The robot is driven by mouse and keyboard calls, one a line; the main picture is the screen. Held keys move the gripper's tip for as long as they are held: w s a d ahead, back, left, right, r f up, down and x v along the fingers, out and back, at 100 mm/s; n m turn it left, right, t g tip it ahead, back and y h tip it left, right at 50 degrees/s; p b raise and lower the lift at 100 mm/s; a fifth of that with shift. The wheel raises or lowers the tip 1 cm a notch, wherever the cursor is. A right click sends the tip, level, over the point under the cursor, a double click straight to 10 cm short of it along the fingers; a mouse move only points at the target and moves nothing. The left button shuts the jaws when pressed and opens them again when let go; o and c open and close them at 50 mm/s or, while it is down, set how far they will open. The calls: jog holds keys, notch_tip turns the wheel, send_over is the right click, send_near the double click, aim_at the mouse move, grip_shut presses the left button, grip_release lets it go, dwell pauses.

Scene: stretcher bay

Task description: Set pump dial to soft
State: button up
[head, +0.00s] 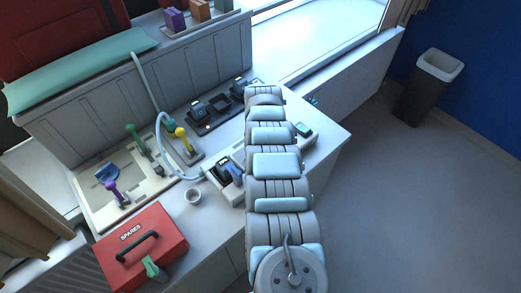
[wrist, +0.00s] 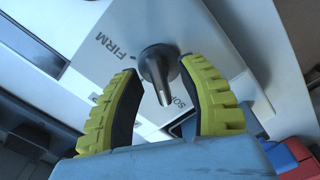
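The pump dial (wrist: 158,64) is a grey metal knob with a long pointer, on a pale panel in the wrist view. The word FIRM (wrist: 113,47) is printed to its upper left. A label starting with SO (wrist: 179,102) is at its lower right, its rest hidden by my right finger. The pointer aims down in the picture, close to the SO label. My gripper (wrist: 160,72) has yellow-green ribbed fingers, open on both sides of the knob. I cannot tell whether the right fingertip touches it. In the head view my arm hides the gripper and the dial.
A pale tray (head: 95,215) holds coloured-handled items. A bin (head: 427,95) stands on the open floor at right.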

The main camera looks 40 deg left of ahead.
notch_tip(320, 180, up, 12)
dwell(0.7)
dwell(0.5)
